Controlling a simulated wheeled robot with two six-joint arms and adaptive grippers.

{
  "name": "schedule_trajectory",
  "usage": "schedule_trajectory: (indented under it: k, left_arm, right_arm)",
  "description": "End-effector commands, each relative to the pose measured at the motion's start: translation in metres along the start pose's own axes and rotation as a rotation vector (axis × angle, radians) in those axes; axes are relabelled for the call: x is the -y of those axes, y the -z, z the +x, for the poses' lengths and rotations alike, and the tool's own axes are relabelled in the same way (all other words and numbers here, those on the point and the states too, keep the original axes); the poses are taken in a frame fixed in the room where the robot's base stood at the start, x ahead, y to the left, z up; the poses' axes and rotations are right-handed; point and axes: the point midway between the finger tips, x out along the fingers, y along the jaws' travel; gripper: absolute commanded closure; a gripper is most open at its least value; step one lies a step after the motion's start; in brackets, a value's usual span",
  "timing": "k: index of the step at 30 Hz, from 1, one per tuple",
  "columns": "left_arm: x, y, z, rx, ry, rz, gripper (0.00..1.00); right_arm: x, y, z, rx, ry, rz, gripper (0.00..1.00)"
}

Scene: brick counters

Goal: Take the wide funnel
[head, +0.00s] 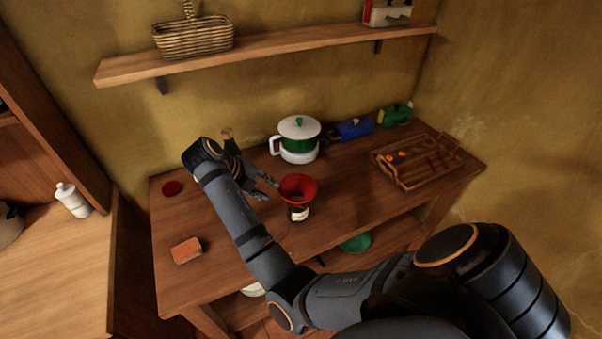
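The wide funnel (298,183) is red and sits upright in the mouth of a dark jar with a pale label (299,214) on the wooden table. My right gripper (266,187) is just left of the funnel, with its fingers pointing toward it. Its two fingertips look spread apart with nothing between them, and they appear clear of the funnel's rim. My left gripper is not in the head view.
Behind stand a dark bottle (230,144), partly hidden by my arm, and a green and white pot (299,139). A wooden tray (399,184) lies right, with blue (353,129) and green (396,115) items behind. An orange block (186,251) lies front left. A shelf (270,52) hangs above.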

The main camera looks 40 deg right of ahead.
Motion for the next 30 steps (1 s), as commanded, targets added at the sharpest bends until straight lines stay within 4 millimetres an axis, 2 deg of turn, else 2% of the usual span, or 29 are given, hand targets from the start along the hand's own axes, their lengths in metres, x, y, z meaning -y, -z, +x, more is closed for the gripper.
schedule_trajectory:
  k: [5,10,15,20,22,26,30]
  left_arm:
    - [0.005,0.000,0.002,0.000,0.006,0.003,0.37]
    - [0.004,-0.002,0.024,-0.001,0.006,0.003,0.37]
    - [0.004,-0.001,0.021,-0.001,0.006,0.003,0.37]
    - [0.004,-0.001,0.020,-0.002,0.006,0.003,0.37]
    - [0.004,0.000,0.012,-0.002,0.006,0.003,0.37]
    - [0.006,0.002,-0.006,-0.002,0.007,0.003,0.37]
    - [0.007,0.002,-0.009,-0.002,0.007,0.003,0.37]
  right_arm:
    - [0.001,-0.002,-0.003,-0.007,0.009,0.059,0.72]
    - [-0.002,-0.002,0.028,-0.007,0.011,0.057,0.72]
    - [0.002,-0.002,0.046,-0.006,0.009,0.054,0.72]
    - [0.003,-0.002,0.049,-0.006,0.008,0.054,0.72]
    - [0.005,-0.002,0.054,-0.008,0.009,0.052,0.72]
    - [0.008,-0.003,0.075,-0.010,0.011,0.051,0.72]
    - [0.005,-0.004,0.096,-0.008,0.009,0.052,0.72]
